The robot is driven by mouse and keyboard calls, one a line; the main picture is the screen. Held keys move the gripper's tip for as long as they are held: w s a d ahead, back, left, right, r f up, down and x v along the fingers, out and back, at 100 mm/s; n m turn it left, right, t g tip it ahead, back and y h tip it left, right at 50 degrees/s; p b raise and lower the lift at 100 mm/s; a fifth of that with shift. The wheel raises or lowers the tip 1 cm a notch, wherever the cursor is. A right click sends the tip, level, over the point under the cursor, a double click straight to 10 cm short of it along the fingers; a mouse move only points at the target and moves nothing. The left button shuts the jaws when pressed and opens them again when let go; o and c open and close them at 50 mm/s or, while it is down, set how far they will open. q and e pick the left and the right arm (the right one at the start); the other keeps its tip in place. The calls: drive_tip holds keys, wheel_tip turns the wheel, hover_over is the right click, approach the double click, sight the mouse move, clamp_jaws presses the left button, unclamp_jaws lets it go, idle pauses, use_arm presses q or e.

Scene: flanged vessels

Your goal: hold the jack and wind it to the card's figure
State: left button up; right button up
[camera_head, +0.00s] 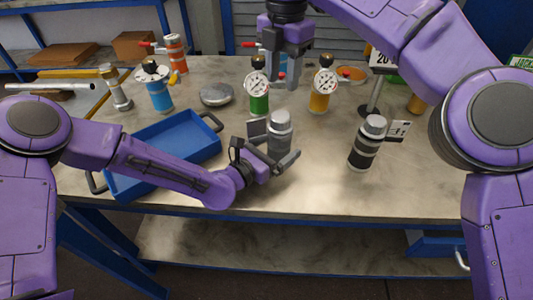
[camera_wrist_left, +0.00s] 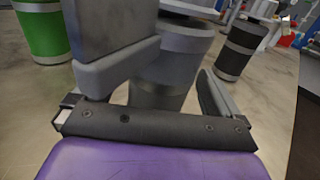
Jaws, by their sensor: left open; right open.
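A grey capped cylinder (camera_head: 279,137), which looks like a jack, stands upright on the bench. My left gripper (camera_head: 274,150) is open with its fingers on either side of it; in the left wrist view the grey cylinder (camera_wrist_left: 165,70) is between the fingers, with a gap at the right finger. A black-and-grey banded cylinder (camera_head: 364,146) stands to the right, with a small card (camera_head: 397,130) beside it whose figure is too small to read. A card reading about 20 (camera_head: 383,60) is on a stand behind. My right gripper (camera_head: 287,84) is open and empty, pointing down, behind the grey cylinder.
A blue tray (camera_head: 165,150) lies left, under my left arm. A blue vessel (camera_head: 158,94), a red one (camera_head: 176,55) and a round metal disc (camera_head: 216,94) are farther back. The bench front is clear.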

use_arm(q)
drive_tip(key=shift+w, duration=0.1)
drive_tip(key=c, duration=1.7)
drive_tip(key=shift+o, duration=0.2)
